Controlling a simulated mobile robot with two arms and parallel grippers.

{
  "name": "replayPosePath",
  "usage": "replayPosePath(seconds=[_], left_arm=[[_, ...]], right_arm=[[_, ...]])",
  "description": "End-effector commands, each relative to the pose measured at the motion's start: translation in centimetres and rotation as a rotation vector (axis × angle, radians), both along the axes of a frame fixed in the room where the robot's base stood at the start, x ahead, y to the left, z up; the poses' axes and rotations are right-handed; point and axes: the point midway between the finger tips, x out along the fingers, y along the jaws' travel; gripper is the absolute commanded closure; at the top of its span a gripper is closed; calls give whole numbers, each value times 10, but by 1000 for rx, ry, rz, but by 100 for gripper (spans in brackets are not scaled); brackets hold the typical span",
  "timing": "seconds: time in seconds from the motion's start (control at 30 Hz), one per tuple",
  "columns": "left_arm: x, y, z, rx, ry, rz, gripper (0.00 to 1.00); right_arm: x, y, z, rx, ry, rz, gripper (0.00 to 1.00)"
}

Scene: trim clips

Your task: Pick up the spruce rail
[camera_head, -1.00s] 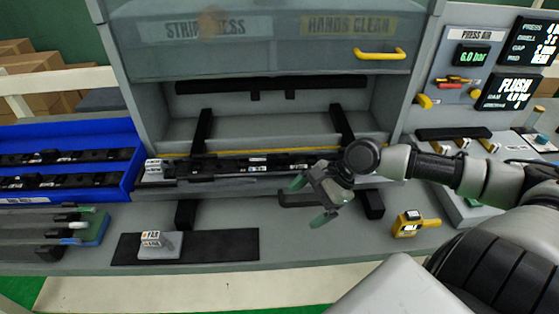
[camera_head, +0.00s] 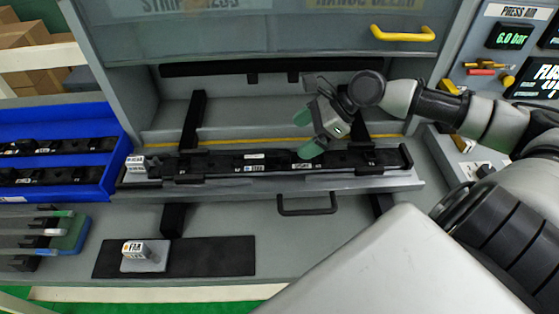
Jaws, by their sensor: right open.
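Thin rails lie side by side on a rack at the left edge. The green-ended one looks most like the spruce rail, but I cannot be sure. Their left parts are cut off by the frame. My right gripper (camera_head: 307,134) has green fingertips, is open and empty, and hangs over the black fixture (camera_head: 215,163) at the press, far to the right of the rails. My left gripper is not in view.
A blue bin (camera_head: 110,185) with black clip strips stands behind the rails. A black handle (camera_head: 307,206) juts out below the fixture. The press hood has a yellow handle (camera_head: 403,34).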

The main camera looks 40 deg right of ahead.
Motion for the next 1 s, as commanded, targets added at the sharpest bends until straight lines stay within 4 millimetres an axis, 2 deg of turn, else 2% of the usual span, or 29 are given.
replayPosePath(seconds=[0.17, 0.43, 0.7, 1.0], left_arm=[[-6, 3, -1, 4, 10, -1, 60], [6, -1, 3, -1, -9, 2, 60], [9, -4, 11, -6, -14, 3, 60], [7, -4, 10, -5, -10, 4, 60]], right_arm=[[9, 15, -14, 4, -3, 1, 6], [13, 27, -29, 0, 1, 4, 6], [21, 50, -58, 0, -1, 2, 6], [23, 53, -64, -3, -1, 4, 6]])
